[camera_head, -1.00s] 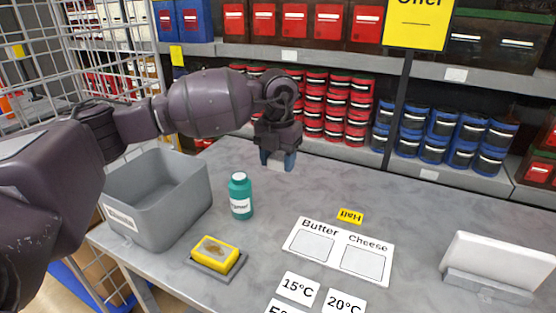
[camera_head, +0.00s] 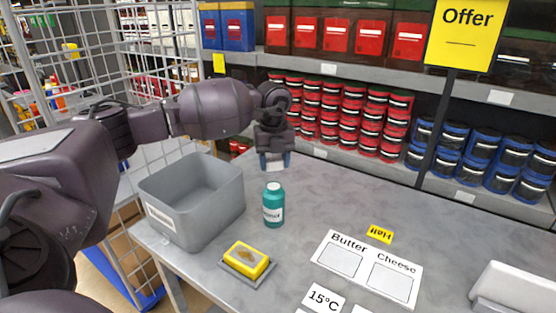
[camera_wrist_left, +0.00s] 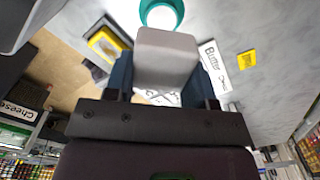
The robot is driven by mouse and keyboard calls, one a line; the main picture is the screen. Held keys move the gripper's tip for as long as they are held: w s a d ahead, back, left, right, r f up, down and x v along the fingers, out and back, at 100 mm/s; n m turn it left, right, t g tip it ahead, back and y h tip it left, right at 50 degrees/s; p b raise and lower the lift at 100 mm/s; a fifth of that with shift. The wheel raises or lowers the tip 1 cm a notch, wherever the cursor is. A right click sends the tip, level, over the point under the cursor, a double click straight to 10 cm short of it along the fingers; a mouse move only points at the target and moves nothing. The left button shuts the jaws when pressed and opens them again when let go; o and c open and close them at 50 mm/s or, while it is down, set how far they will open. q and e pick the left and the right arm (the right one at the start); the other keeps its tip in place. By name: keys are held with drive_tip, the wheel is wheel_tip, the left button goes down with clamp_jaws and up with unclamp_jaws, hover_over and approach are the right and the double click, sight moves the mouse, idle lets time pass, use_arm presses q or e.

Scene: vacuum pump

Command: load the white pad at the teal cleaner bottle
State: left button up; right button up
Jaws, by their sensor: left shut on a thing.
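The teal cleaner bottle (camera_head: 273,206) stands upright on the grey table, right of the grey bin. My left gripper (camera_head: 275,162) is behind the bottle, above the table, and is shut on the white pad (camera_head: 275,167). In the left wrist view the pad (camera_wrist_left: 167,60) sits between the two dark blue fingers of my left gripper (camera_wrist_left: 165,82). The teal bottle (camera_wrist_left: 147,8) shows there at the top edge, just beyond the pad and partly cut off. My right gripper is not in view.
The open grey bin (camera_head: 178,228) stands left of the bottle. A yellow sponge (camera_head: 245,259) lies on a small grey tray in front. A Butter/Cheese card (camera_head: 366,267) and a yellow Half tag (camera_head: 380,234) lie to the right. Shelves with tins line the back.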

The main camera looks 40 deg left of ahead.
sight(274, 188)
use_arm(q)
drive_tip(key=shift+f+b, duration=0.45)
drive_tip(key=shift+f, duration=0.45)
wheel_tip(274, 188, down, 2)
drive_tip(key=shift+f+b, duration=0.2)
drive_tip(key=shift+b, duration=0.5)
drive_tip(key=shift+f+b, duration=0.3)
drive_tip(key=shift+f, duration=0.2)
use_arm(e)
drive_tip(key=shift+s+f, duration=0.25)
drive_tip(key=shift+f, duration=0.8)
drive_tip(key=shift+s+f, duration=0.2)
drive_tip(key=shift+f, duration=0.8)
use_arm(q)
drive_tip(key=shift+f, duration=0.15)
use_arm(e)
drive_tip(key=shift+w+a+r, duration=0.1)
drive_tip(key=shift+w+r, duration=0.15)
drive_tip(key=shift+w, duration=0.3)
use_arm(q)
drive_tip(key=shift+f, duration=0.15)
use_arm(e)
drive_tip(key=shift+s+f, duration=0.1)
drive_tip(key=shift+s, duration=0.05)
use_arm(q)
drive_tip(key=shift+f, duration=0.2)
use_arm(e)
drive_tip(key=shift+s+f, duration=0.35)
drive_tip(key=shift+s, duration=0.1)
